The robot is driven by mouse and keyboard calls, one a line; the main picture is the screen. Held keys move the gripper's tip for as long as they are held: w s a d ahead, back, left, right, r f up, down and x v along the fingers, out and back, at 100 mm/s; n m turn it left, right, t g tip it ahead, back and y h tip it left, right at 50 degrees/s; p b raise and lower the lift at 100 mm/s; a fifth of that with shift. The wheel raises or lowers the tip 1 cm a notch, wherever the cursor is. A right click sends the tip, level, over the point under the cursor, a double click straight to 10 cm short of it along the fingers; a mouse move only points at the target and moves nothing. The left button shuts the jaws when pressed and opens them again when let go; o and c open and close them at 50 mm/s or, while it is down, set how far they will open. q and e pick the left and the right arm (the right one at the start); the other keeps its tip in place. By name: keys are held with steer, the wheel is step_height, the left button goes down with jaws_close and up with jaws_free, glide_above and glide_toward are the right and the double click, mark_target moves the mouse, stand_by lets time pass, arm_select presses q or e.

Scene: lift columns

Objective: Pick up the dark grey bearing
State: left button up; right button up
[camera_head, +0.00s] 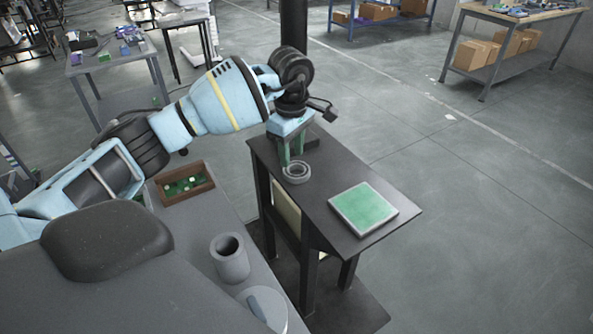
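The dark grey bearing (296,173) is a ring that lies near the far left end of the dark side table (331,183). My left gripper (293,160) points down over this end of the table. Its two green fingers are apart, with a gap between them, and their tips are at or just above the far rim of the bearing. I cannot tell whether they touch it. The front of the ring shows clear of the fingers. My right gripper is not in view.
A green pad with a pale border (364,208) lies on the right part of the table. On the nearer grey surface stand a brown box with green and white pieces (187,197), a grey hollow cylinder (230,259) and a round grey object (264,309). Floor to the right is clear.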

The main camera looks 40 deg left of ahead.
mark_target(291, 175)
arm_select(q)
steer(key=shift+f, duration=0.45)
steer(key=shift+s+f+p, duration=0.2)
steer(key=shift+f+p, duration=0.2)
steer(key=shift+f, duration=2.2)
jaws_close()
